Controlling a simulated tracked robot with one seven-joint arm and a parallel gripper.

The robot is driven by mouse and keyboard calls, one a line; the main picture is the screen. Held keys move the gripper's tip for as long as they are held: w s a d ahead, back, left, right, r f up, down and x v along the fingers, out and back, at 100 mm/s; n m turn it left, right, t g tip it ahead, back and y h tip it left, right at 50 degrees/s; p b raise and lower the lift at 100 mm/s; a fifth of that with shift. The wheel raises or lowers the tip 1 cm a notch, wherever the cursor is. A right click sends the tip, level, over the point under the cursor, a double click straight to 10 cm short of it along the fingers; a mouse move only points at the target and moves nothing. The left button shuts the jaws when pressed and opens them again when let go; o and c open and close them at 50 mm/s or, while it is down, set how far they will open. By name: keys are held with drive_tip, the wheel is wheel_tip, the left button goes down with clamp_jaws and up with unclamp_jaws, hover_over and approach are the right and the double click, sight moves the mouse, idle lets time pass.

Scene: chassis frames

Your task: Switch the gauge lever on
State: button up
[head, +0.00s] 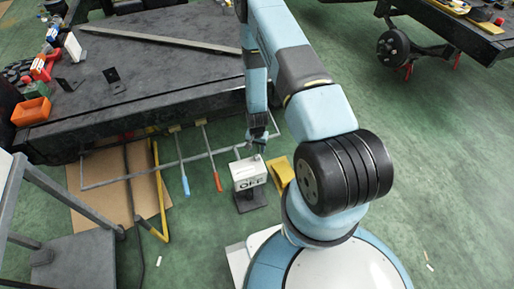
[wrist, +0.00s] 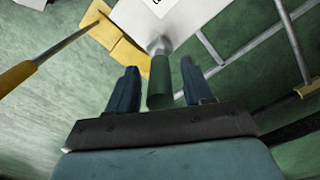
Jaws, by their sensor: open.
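The gauge is a white box (head: 249,174) on a dark stand, with "OFF" on its front in the head view. Part of the white box (wrist: 192,18) also shows at the top of the wrist view. Its lever (wrist: 162,85) has a dark green handle on a silver metal hub. My gripper (wrist: 158,67) is open, with one blue finger on each side of the handle. Gaps show between the handle and both fingers. In the head view my gripper (head: 259,143) is just above the box, and the lever is too small to make out there.
A dark workbench (head: 160,100) with parts and an orange bin (head: 32,111) stands behind and left. Rods with a blue handle (head: 186,186) and a red handle (head: 218,182) lean beside the box. A yellow block (head: 281,172) is close to its right. Green floor lies open further right.

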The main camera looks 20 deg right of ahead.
drive_tip(key=shift+c, duration=0.2)
clamp_jaws()
